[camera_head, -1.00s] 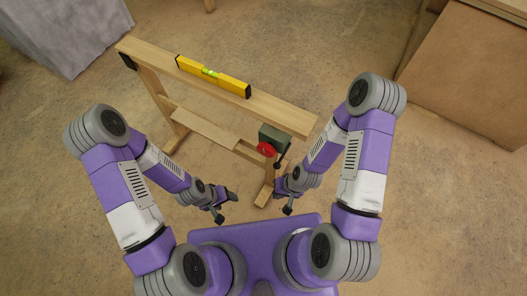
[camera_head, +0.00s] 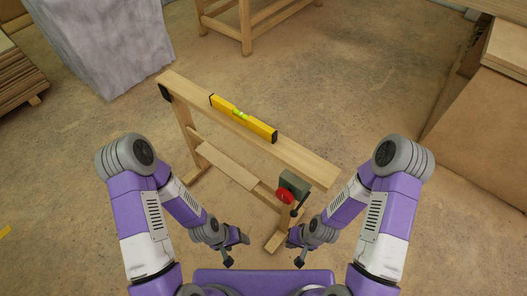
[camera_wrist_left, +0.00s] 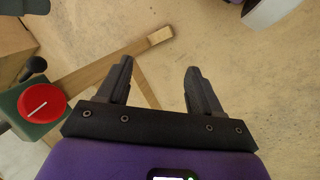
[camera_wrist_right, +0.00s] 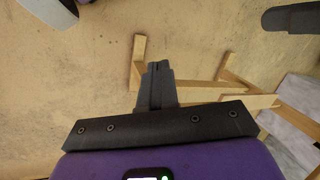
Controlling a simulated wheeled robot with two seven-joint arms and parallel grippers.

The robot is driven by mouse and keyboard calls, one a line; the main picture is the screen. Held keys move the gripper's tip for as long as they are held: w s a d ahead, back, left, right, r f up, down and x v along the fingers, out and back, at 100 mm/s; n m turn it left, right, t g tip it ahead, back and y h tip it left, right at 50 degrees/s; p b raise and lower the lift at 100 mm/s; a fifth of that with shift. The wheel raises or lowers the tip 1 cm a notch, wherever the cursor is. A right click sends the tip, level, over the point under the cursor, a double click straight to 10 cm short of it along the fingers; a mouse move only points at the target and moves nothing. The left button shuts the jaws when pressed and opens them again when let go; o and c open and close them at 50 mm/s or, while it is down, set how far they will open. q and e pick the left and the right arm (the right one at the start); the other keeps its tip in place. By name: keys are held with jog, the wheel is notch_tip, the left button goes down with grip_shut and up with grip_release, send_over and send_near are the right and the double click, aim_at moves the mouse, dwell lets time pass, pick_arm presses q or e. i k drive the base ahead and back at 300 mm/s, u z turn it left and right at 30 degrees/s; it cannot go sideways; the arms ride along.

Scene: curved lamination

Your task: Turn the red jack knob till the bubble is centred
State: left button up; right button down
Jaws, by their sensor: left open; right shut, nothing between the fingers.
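The red jack knob (camera_head: 285,196) is on a dark green jack box (camera_head: 295,184) under the right end of the wooden beam (camera_head: 300,160). The knob, with a white line on its face, also shows in the left wrist view (camera_wrist_left: 42,103). A yellow spirit level (camera_head: 243,118) lies along the beam; its green vial (camera_head: 240,114) is too small to read the bubble. My left gripper (camera_head: 236,249) is open and empty, left of and nearer than the knob. My right gripper (camera_head: 296,252) is shut and empty, nearer than the knob; its closed fingers show in the right wrist view (camera_wrist_right: 157,72).
A black-knobbed lever (camera_head: 299,203) sticks out beside the jack box. The beam stands on wooden legs with a lower board (camera_head: 228,163). A grey block (camera_head: 110,45) and a wooden trestle (camera_head: 246,25) stand behind. Brown panels (camera_head: 490,120) are at the right.

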aim_at(284, 195)
jog(key=z, duration=0.65)
jog(key=k, duration=0.9)
jog(key=u, duration=1.05)
jog(key=i, duration=0.5)
